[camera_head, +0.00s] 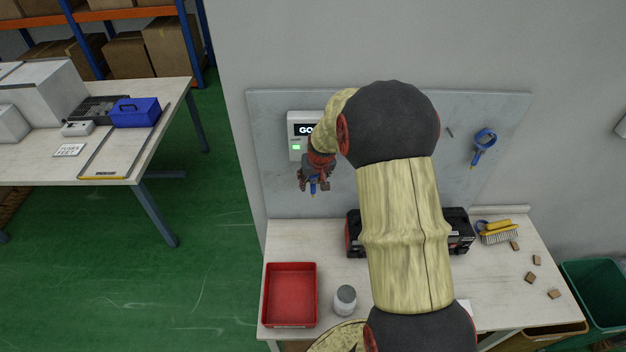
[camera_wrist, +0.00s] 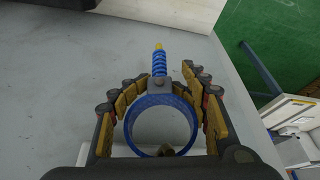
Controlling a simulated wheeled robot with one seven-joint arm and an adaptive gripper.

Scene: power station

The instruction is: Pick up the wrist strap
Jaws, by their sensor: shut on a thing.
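A blue wrist strap (camera_wrist: 136,121), a round band with a coiled blue cord and yellow tip, is between the fingers of my gripper (camera_wrist: 163,82) in the wrist view. The fingers touch or closely flank both sides of the band, and my gripper is shut on it. In the head view my gripper (camera_head: 316,177) is in front of the grey wall panel, just below a white box with a "GO" display and green light (camera_head: 296,147). Only a little blue of the held strap (camera_head: 313,188) shows there. A second blue strap (camera_head: 484,138) hangs on the panel at the right.
Below the panel, the workbench (camera_head: 330,270) holds a red tray (camera_head: 290,263), a grey jar (camera_head: 345,300), a black case (camera_head: 457,230), a yellow brush (camera_head: 497,228) and several small brown blocks. A table with a blue toolbox (camera_head: 135,112) stands left, across green floor.

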